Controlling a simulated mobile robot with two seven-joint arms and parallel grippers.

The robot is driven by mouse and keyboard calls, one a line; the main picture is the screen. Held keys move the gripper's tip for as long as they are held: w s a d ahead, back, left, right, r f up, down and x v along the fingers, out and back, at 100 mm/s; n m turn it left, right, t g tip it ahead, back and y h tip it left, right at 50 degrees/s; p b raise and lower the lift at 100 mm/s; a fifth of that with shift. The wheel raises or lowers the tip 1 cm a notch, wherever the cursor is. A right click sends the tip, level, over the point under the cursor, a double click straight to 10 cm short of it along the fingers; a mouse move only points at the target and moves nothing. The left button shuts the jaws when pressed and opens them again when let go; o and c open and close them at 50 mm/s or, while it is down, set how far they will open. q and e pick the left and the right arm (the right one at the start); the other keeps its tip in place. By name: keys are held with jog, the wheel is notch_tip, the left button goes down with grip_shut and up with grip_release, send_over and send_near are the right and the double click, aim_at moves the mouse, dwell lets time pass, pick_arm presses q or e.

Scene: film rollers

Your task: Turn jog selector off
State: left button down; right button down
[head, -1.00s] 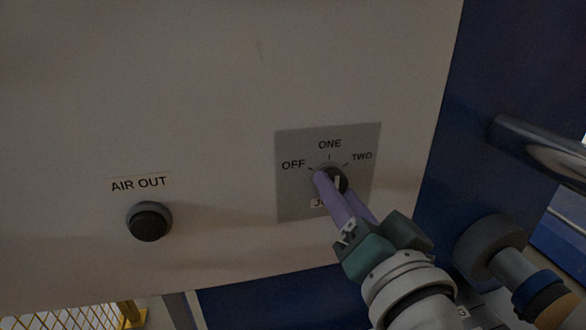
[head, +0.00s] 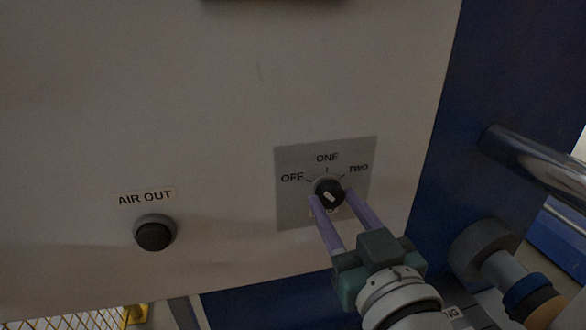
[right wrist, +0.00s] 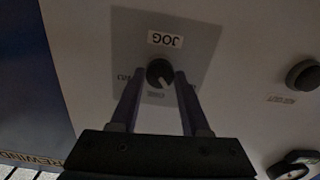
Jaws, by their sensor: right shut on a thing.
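The jog selector (head: 328,188) is a round black knob with a white pointer mark, on a grey plate (head: 291,209) lettered OFF, ONE and TWO. In the right wrist view the knob (right wrist: 157,71) appears upside down, and its mark points down and right, between ONE and the OFF side. The OFF lettering is hidden there by a finger. My right gripper (head: 330,195) has its two purple fingers on either side of the knob, shut on it. Its fingers (right wrist: 158,78) also flank the knob in the right wrist view. My left gripper is not in view.
A black AIR OUT button (head: 155,234) is on the pale panel (head: 120,90), left of the selector. A dark blue frame (head: 445,160) and a metal bar (head: 530,160) stand at the right. The panel between button and selector is clear.

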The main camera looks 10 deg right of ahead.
jog(key=n, duration=0.3)
jog(key=shift+r, duration=0.1)
jog(key=shift+n, duration=0.4)
jog(key=shift+c, duration=1.9)
grip_release()
jog(key=s, duration=1)
jog(key=shift+d+b, duration=0.2)
jog(key=shift+b, duration=0.15)
jog(key=shift+w, duration=0.1)
